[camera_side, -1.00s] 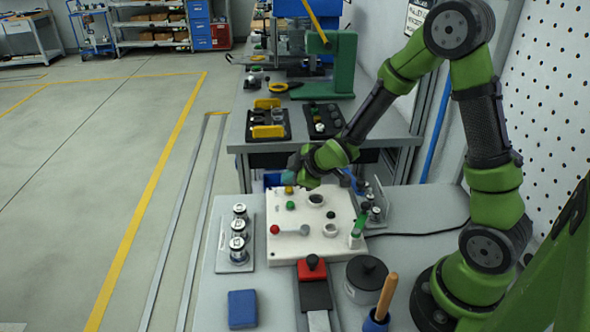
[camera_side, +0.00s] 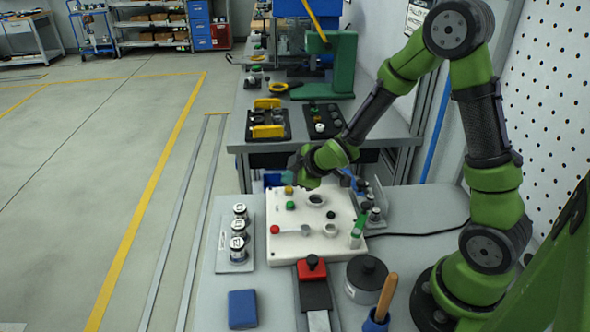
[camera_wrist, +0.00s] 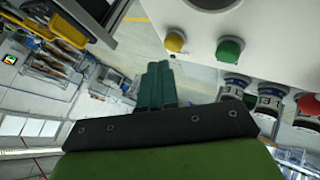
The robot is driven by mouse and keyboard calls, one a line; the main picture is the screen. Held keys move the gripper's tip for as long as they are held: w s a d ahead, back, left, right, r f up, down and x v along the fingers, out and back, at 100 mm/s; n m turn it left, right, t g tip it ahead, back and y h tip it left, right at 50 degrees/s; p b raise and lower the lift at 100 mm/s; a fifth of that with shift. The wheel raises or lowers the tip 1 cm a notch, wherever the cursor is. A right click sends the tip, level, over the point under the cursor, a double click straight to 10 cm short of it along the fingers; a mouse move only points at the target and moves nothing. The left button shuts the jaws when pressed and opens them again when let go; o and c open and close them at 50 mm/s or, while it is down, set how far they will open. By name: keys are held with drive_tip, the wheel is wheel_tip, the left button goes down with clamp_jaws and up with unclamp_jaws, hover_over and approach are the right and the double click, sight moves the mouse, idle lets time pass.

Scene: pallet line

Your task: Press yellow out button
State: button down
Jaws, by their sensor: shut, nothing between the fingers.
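The yellow button (camera_side: 289,190) stands at the far left of the white panel (camera_side: 270,250), behind the green button (camera_side: 291,206). In the wrist view the yellow button (camera_wrist: 175,42) is at the upper middle on the panel's edge, left of the green button (camera_wrist: 230,50). My gripper (camera_side: 290,177) is shut and empty, just above and behind the yellow button in the side view. Its teal fingers (camera_wrist: 158,72) lie together in the wrist view. A gap shows between the fingertips and the yellow button there, with no contact visible.
A red button (camera_side: 275,229) is at the panel's front left. A rack with several metal cylinders (camera_side: 239,228) stands left of the panel. A green-topped item (camera_side: 358,228) stands at the panel's right edge. A blue block (camera_side: 242,308) lies in front.

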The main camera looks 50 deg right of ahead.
drive_tip(key=shift+f, duration=0.4)
drive_tip(key=shift+f, duration=0.55)
idle(0.5)
drive_tip(key=shift+r, duration=0.95)
drive_tip(key=shift+r, duration=2.55)
